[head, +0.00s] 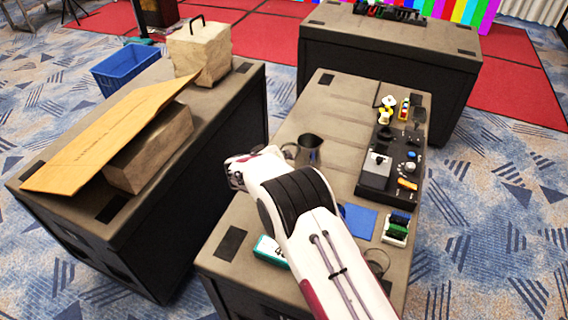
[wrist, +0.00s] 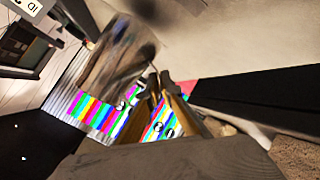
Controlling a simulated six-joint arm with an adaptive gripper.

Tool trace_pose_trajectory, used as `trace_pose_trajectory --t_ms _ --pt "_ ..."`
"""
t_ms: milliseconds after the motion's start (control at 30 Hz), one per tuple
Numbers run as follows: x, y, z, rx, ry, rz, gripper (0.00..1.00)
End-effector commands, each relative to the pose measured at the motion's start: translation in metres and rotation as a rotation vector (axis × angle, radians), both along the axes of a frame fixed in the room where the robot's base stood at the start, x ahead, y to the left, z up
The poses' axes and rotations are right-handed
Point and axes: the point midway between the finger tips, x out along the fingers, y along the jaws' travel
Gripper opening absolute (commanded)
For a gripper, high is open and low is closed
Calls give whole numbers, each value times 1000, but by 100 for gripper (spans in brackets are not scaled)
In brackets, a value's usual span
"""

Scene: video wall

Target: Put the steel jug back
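The steel jug (head: 309,151) is a grey metal vessel, upright at the left side of the middle case top, with its handle toward my arm. In the wrist view the jug (wrist: 116,58) is large, shiny and blurred at upper left, close to my fingers. My gripper (wrist: 160,78) shows two brownish fingers with the colour bars visible between their lower parts. Their tips lie close together beside the jug's handle side. I cannot tell whether they touch or hold the handle. In the head view my wrist hides the fingers.
The middle case (head: 340,100) also bears a control panel (head: 376,180), a blue square (head: 358,221), a teal-edged box (head: 270,251) and small coloured items. Bare top lies behind the jug.

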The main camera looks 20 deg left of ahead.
Motion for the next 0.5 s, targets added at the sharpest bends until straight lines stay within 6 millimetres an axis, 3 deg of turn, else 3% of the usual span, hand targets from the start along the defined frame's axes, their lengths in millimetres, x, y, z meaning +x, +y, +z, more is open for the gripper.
trace_pose_trajectory --t_ms 233,500 --pt "0 0 -4 -1 -1 0 0" --pt "0 0 -28 -1 -1 1 0"
